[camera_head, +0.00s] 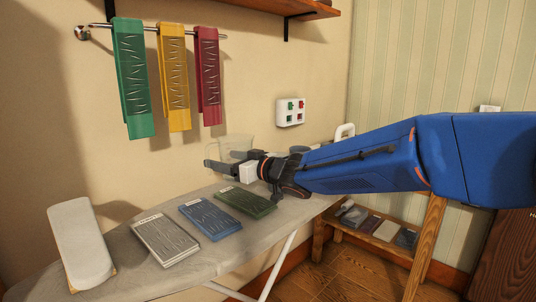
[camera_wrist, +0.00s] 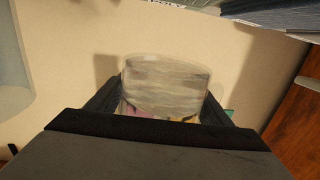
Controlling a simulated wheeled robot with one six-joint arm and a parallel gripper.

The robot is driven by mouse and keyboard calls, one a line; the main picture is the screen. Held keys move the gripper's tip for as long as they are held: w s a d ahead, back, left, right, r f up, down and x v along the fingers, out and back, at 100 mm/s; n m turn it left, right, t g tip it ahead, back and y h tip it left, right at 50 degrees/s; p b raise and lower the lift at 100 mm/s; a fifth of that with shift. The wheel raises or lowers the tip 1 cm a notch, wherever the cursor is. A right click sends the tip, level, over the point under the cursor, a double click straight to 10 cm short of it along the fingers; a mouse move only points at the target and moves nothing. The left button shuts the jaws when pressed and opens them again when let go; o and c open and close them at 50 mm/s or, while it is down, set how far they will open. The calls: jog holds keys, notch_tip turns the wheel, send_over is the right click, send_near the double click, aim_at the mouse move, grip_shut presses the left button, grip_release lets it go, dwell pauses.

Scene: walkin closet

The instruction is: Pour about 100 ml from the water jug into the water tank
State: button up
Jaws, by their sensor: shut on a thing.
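The water jug (camera_head: 236,146) is a clear, see-through vessel at the end of my arm, above the far part of the ironing board. My gripper (camera_head: 228,168) is shut on it. In the wrist view the clear jug (camera_wrist: 165,82) sits between the two dark fingers (camera_wrist: 160,108); wavy pale streaks show through it, and I cannot tell the water level. I cannot clearly make out the water tank. A white handle-like loop (camera_head: 345,131) and a dark round top (camera_head: 298,149) show behind my arm, which hides most of what is there.
Grey, blue and green folded cloths (camera_head: 210,218) lie on the ironing board (camera_head: 125,262). A white padded sleeve board (camera_head: 80,243) stands at left. Green, yellow and red cloths (camera_head: 173,78) hang from a wall rail. A low wooden shelf (camera_head: 375,243) is at right.

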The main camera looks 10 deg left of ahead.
aim_at(236, 139)
jog(key=shift+w+a, duration=0.15)
jog(key=shift+a, duration=0.15)
jog(key=shift+r, duration=0.15)
